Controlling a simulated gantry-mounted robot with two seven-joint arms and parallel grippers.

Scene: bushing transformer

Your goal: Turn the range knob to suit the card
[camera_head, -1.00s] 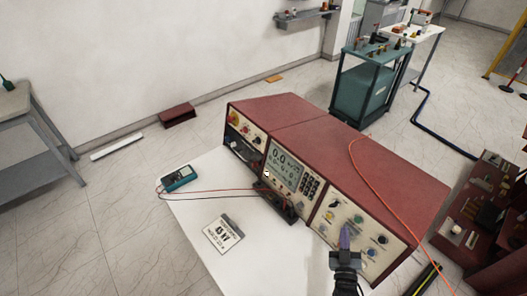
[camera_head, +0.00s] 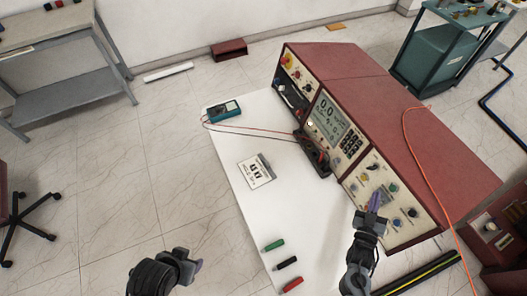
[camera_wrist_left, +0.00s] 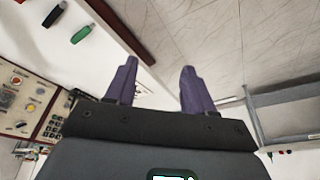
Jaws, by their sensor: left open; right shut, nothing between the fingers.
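The red console's knob panel (camera_head: 362,182) carries several small coloured knobs; which one is the range knob is too small to tell. The white card (camera_head: 256,172) with dark print lies on the white table, and its text is not readable. My right gripper (camera_head: 375,197) is shut and empty, its purple fingertips in front of the knob panel and hiding part of it; contact with a knob cannot be told. My left gripper (camera_head: 198,266) is low in the head view, left of the table. Its purple fingers are apart and empty in the left wrist view (camera_wrist_left: 158,85).
A teal multimeter (camera_head: 226,110) with leads lies at the table's far left. Green (camera_head: 274,244), black (camera_head: 286,262) and red (camera_head: 292,284) pieces lie near the front. An orange cable (camera_head: 425,165) crosses the console.

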